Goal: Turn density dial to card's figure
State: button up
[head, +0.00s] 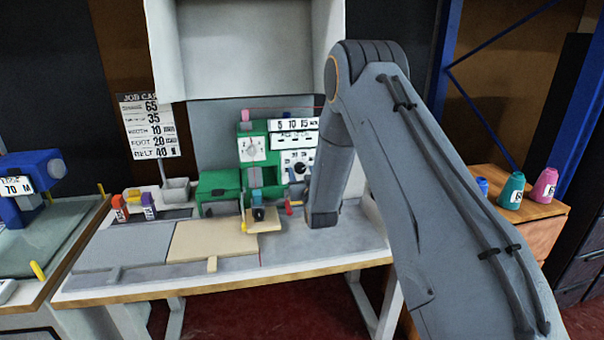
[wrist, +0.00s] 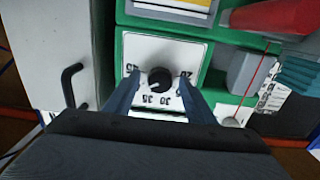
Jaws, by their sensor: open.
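In the wrist view a black dial knob (wrist: 160,78) sits on a white numbered face, seen upside down. I make out 45, 35, 30 and perhaps 20; the knob's exact setting is unclear. My gripper (wrist: 160,104) is open, its blue fingers on either side of the lower dial face. Contact with the knob is not visible.
The green machine (head: 225,186) stands on the bench (head: 105,255), with another round dial (head: 252,148). A white panel with a black handle (wrist: 72,84) is at left. Cones (head: 511,190) stand at right.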

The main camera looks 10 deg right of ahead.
jog(key=c, duration=1)
jog(key=shift+c, duration=0.2)
jog(key=shift+n, duration=0.3)
jog(key=n+b, duration=0.2)
jog(key=n, duration=0.2)
jog(key=shift+f+b, duration=0.1)
jog(key=shift+b, duration=0.2)
jog(key=shift+d+n+b, duration=0.1)
jog(key=shift+n+b, duration=0.6)
jog(key=shift+n, duration=0.9)
jog(key=o, duration=1)
jog(key=shift+o, duration=0.2)
jog(key=shift+s, duration=0.1)
